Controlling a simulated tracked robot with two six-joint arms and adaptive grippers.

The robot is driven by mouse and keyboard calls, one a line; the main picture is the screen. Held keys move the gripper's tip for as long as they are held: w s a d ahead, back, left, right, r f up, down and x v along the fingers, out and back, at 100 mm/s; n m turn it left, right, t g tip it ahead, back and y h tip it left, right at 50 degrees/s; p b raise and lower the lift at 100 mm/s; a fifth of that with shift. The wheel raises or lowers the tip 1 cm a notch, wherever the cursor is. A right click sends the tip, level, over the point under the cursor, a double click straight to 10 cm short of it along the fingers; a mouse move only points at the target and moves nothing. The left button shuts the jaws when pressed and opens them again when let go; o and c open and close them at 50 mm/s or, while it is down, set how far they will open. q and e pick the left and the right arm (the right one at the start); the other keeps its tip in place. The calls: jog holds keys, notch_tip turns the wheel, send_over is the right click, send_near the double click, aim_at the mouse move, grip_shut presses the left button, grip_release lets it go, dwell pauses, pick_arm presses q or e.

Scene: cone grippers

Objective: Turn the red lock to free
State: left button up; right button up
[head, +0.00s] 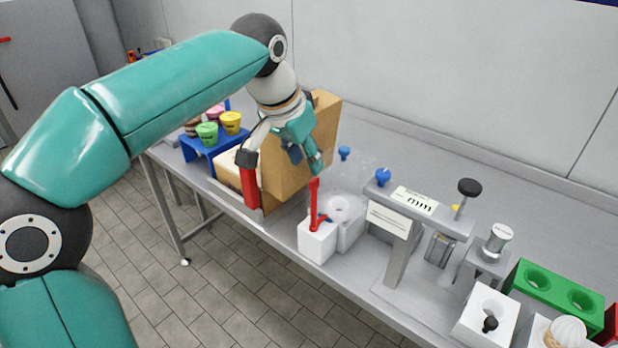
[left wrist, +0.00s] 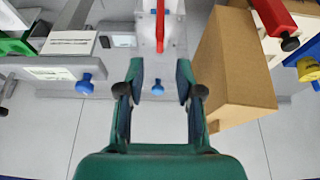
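A thin upright red lever (head: 314,205), seemingly the red lock, rises from a white block (head: 317,242) near the table's front edge. In the left wrist view the red lever (left wrist: 160,28) shows at the top middle, ahead of the fingers. My left gripper (head: 316,166) is close to the lever's top in the head view. In the left wrist view my left gripper (left wrist: 158,78) has its fingers apart with nothing held between them. Whether a finger touches the lever cannot be told. My right gripper is not in view.
A cardboard box (head: 291,155) stands close beside the gripper. A thicker red handle (head: 250,185) is left of it. A grey press-like stand (head: 405,250) is to the right, with a green holder (head: 560,290) beyond. Coloured cups (head: 231,122) stand on a blue rack.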

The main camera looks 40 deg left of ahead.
aim_at(314, 179)
pick_arm(q)
jog(key=x, duration=0.6)
jog(key=shift+w+f, duration=0.1)
jog(key=shift+f, duration=0.05)
